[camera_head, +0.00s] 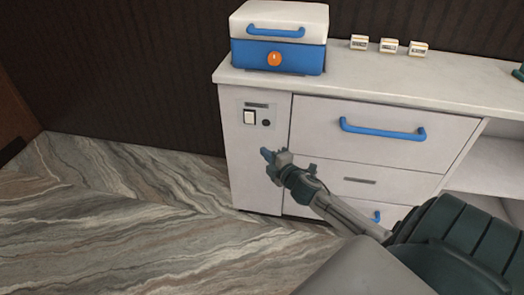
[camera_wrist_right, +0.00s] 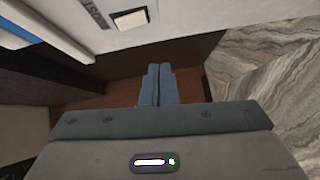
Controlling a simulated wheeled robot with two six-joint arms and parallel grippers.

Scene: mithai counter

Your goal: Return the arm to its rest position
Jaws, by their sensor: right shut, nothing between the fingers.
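My right gripper (camera_head: 267,154) is in front of the left end of the white counter (camera_head: 450,85), just below a panel with a white switch (camera_head: 249,117). Its arm comes in from the lower right of the head view. In the right wrist view the two blue-grey fingers (camera_wrist_right: 158,85) are together with nothing between them. The white switch (camera_wrist_right: 130,18) shows at the top of that view, apart from the fingertips. My left gripper is in neither view.
A blue and white box with an orange knob (camera_head: 274,58) stands on the counter's left end. Several small white blocks (camera_head: 388,46) lie to its right. Drawers with blue handles (camera_head: 382,130) are in the front. The marbled floor (camera_head: 110,220) at left is clear.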

